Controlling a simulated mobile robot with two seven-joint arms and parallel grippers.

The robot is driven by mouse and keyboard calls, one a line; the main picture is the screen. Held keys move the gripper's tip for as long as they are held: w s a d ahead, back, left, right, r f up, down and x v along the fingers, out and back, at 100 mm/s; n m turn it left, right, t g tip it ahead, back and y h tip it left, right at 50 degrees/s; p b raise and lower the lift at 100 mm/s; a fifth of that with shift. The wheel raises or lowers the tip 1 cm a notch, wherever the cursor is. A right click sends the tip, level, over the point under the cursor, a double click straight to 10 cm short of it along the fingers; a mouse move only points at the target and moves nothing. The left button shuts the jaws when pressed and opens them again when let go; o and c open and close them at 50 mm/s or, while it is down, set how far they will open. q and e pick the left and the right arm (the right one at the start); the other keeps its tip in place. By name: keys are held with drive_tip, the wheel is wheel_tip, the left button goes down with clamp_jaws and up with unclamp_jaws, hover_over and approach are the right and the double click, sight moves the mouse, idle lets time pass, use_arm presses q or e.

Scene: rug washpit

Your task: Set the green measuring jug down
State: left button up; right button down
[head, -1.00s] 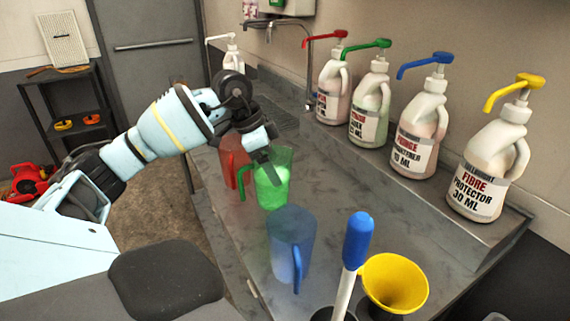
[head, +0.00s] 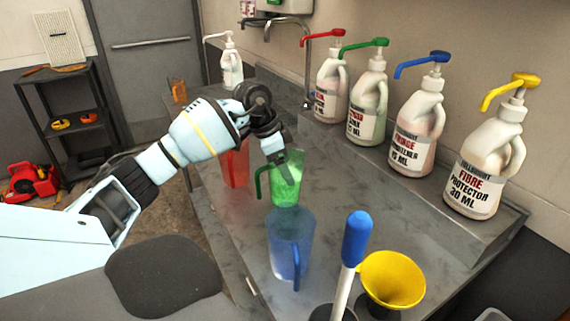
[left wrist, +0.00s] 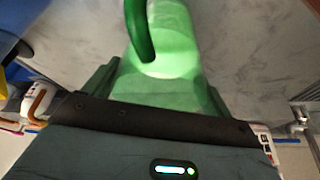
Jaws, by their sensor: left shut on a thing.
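The green measuring jug (head: 288,190) is translucent, looks upright, and has its dark green handle on the left. My left gripper (head: 277,160) is shut on it from above, at its upper part. In the left wrist view the jug (left wrist: 175,65) fills the middle, its handle pointing away. The jug is over the grey bench; I cannot tell whether its base touches the surface. The blue jug (head: 288,250) stands just in front of it, and the red jug (head: 236,165) stands behind to the left, partly hidden by my arm. My right gripper is not in view.
Several pump bottles stand along the wall ledge, including red (head: 332,85), green (head: 368,100), blue (head: 415,125) and yellow (head: 485,165) topped ones. A yellow funnel (head: 393,280) and a blue-handled tool (head: 356,240) are at the front. The bench right of the jugs (head: 370,205) is clear.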

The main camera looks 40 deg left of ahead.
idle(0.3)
use_arm(q)
drive_tip(key=o, duration=1.8)
drive_tip(key=shift+f, duration=0.1)
drive_tip(key=v, duration=1.2)
drive_tip(key=shift+s+p, duration=0.1)
drive_tip(key=shift+p, duration=0.2)
